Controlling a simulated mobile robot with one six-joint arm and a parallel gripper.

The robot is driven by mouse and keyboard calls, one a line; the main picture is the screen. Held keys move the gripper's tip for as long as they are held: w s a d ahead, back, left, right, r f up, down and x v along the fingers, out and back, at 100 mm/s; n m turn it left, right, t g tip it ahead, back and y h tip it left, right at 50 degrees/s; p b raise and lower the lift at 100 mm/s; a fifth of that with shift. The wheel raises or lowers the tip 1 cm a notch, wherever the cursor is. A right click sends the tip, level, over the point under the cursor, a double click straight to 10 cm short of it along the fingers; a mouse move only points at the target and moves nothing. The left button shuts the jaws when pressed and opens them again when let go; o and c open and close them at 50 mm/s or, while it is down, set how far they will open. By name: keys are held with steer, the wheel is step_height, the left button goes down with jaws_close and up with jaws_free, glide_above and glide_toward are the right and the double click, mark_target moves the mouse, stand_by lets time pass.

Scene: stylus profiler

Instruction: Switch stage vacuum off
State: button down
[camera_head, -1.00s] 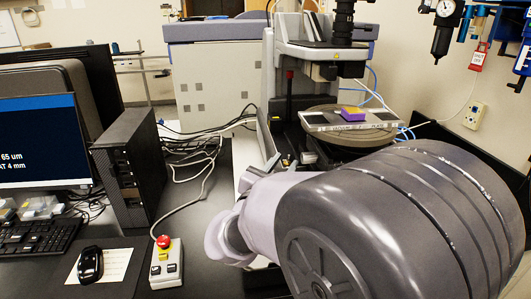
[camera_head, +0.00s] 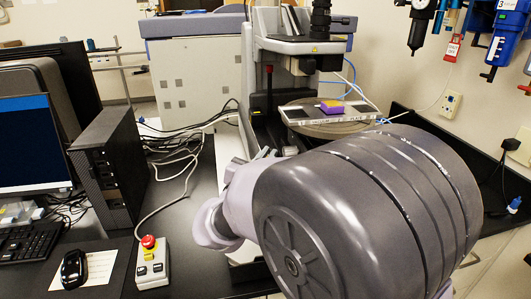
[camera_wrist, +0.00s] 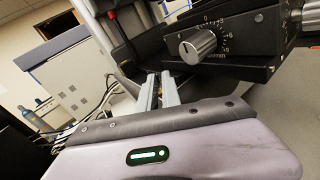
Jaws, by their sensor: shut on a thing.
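The stylus profiler (camera_head: 298,45) stands at the back centre in the head view. Its round stage (camera_head: 352,128) bears a light plate (camera_head: 297,116) with a purple and yellow block (camera_head: 332,107) on it. In the wrist view, a black panel (camera_wrist: 262,42) with a silver knob (camera_wrist: 198,46) and a number scale is close by on the right. My gripper (camera_wrist: 160,80) has its two pale fingers close together, left of and below the knob. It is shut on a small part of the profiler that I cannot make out. My arm hides the profiler's lower front in the head view.
A control box (camera_head: 153,268) with a red button stands on the dark bench, left of my arm. A black computer tower (camera_head: 110,170), a monitor (camera_head: 35,140) and a mouse (camera_head: 74,268) are further left. Grey cables lie behind the control box. A regulator (camera_head: 421,25) hangs at right.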

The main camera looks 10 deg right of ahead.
steer(key=r+g+p, duration=0.1)
steer(key=p, duration=0.3)
steer(key=r+n+g+y+p, duration=0.1)
steer(key=p, duration=0.2)
steer(key=shift+w+p, duration=0.3)
steer(key=shift+p, duration=0.05)
steer(key=g+p, duration=0.1)
steer(key=p, duration=0.4)
steer(key=w+n+g+p, duration=0.1)
steer(key=g+p, duration=0.1)
steer(key=p, duration=0.2)
steer(key=shift+r+n+y+p, duration=0.3)
steer(key=shift+y+p, duration=0.1)
steer(key=p, duration=0.3)
steer(key=g+p, duration=0.1)
steer(key=p, duration=0.2)
steer(key=shift+w+f+n, duration=0.1)
steer(key=shift+w+n, duration=0.15)
steer(key=shift+n, duration=0.05)
steer(key=g+p, duration=0.1)
steer(key=p, duration=0.1)
steer(key=shift+w+f+y+p, duration=0.1)
steer(key=shift+w+y+p, duration=0.05)
steer(key=shift+y+p, duration=0.2)
steer(key=shift+w+f+n+g+p, duration=0.1)
steer(key=shift+f+n+g+p, duration=0.15)
steer(key=shift+p, duration=0.45)
steer(key=shift+f, duration=0.1)
